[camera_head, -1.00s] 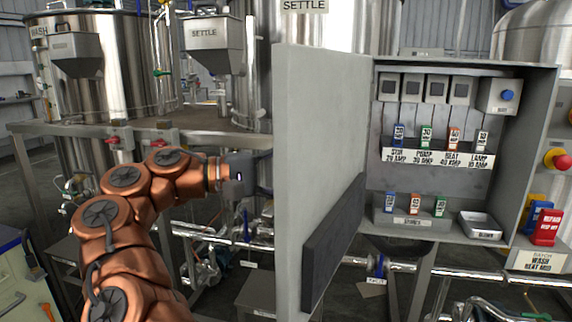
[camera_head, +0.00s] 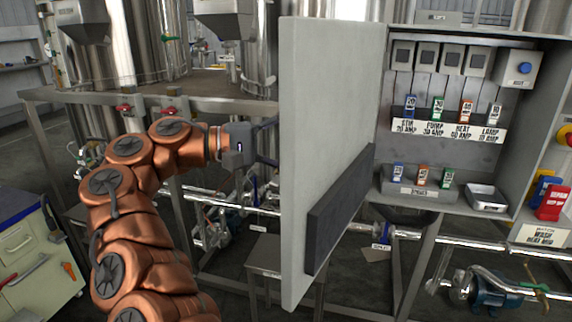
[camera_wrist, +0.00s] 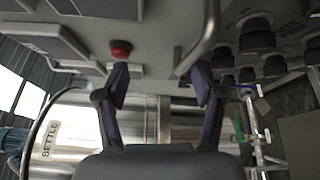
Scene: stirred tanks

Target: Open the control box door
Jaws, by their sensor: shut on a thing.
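The control box (camera_head: 508,150) is grey and open-fronted, at the right of the head view. Its door (camera_head: 335,110) stands wide open, swung out toward me on the box's left side, with a dark panel (camera_head: 340,215) low on its inner face. My gripper (camera_head: 240,148) is at the outer side of the door, its fingertips hidden behind the door's edge. In the wrist view my gripper (camera_wrist: 160,80) has its fingers apart around a grey bar-like handle (camera_wrist: 206,42), partly seen between and above the fingertips. The exact contact is hard to see.
Inside the box are labelled fuses (camera_head: 438,108), a spare-fuse holder (camera_head: 420,190) and a small tray (camera_head: 486,198). Steel tanks and a frame (camera_head: 150,100) stand behind my arm. A drawer cabinet (camera_head: 35,250) is at lower left. Pipes and a pump (camera_head: 490,290) lie below the box.

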